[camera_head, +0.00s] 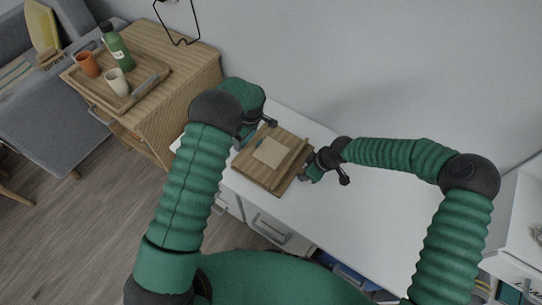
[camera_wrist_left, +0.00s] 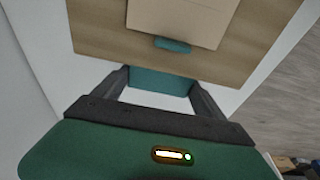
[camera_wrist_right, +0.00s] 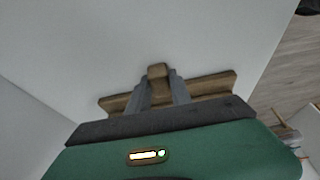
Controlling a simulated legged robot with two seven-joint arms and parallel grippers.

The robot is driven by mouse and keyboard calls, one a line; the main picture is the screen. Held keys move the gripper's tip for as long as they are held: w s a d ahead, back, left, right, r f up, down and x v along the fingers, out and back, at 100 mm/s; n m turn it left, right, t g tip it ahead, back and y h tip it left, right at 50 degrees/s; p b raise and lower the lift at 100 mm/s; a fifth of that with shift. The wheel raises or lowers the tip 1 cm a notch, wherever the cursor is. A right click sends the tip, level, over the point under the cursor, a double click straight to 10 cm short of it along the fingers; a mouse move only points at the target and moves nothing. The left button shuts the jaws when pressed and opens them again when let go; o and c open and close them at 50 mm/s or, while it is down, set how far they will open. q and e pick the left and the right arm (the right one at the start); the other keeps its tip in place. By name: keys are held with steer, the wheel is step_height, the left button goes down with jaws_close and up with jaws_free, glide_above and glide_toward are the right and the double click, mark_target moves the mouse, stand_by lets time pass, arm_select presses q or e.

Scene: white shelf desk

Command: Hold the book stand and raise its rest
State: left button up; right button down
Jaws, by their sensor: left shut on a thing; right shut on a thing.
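The wooden book stand (camera_head: 256,173) lies on the white desk, with a paler square panel (camera_head: 269,152) on its upper face. My left gripper (camera_head: 268,124) is at its far left edge; in the left wrist view its fingers (camera_wrist_left: 160,80) are shut on a teal piece at the board's edge. A smaller teal tab (camera_wrist_left: 172,45) shows at the pale panel's edge. My right gripper (camera_head: 311,173) is at the stand's right side; in the right wrist view its fingers (camera_wrist_right: 160,85) are shut on a wooden part of the stand (camera_wrist_right: 158,71).
The white desk top (camera_head: 370,205) is clear to the right of the stand. A wooden cabinet (camera_head: 190,75) at the left bears a tray (camera_head: 150,84) with a green bottle (camera_head: 116,46), an orange cup (camera_head: 87,64) and a cream cup (camera_head: 117,82). A wall stands behind the desk.

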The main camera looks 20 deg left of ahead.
arm_select(q)
steer(key=shift+d+r, duration=0.1)
steer(key=shift+r, duration=0.45)
steer(key=shift+d+r, duration=0.25)
steer(key=shift+r, duration=0.9)
steer(key=shift+s+d+r, duration=0.1)
steer(key=shift+d+r, duration=0.05)
steer(key=shift+r, duration=0.45)
steer(key=shift+s+d+r, duration=0.1)
steer(key=shift+d+r, duration=0.05)
steer(key=shift+r, duration=0.4)
steer(key=shift+s+d+r, duration=0.1)
steer(key=shift+d+r, duration=0.15)
steer(key=shift+r, duration=0.3)
steer(key=shift+d+r, duration=0.2)
steer(key=shift+r, duration=0.3)
